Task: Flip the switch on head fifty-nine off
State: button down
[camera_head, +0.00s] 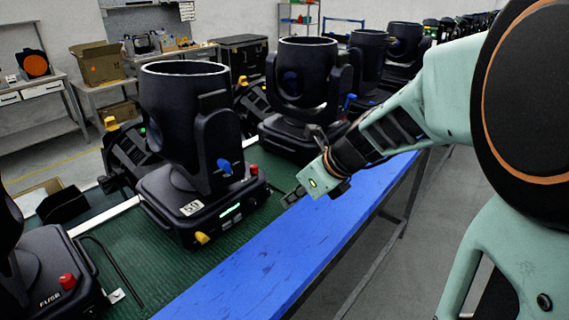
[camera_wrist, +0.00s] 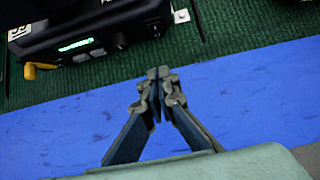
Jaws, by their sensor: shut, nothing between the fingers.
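A black stage head (camera_head: 188,125) stands on the green bench. Its base bears a white number label (camera_head: 190,208) that seems to read 59, a lit green display (camera_head: 230,211), a yellow part (camera_head: 202,238) at the near corner and a red part (camera_head: 254,169). In the wrist view my fingertips (camera_wrist: 158,76) meet below and right of the base, whose display (camera_wrist: 76,45) and yellow part (camera_wrist: 30,72) show.
Another head (camera_head: 300,95) stands behind, with more in a row beyond. Part of a head with a red part (camera_head: 67,281) is at the lower left. The blue strip (camera_head: 270,270) along the bench's front edge is clear. A cardboard box (camera_head: 98,62) sits at the back left.

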aim_at(267, 192)
jog(key=w+a+f, duration=0.2)
jog(key=w+a, duration=0.1)
jog(key=shift+b, duration=0.4)
jog(key=shift+w+a, duration=0.3)
jog(key=shift+a, duration=0.05)
jog(key=shift+f, duration=0.15)
jog(key=shift+f+b, duration=0.15)
jog(key=shift+b, duration=0.5)
jog(key=shift+w+a+f+t+y+b, duration=0.1)
jog(key=shift+w+f+t+y+b, duration=0.15)
jog(key=shift+b, duration=0.85)
jog(key=shift+r+p, duration=0.35)
jog(key=shift+r, duration=0.2)
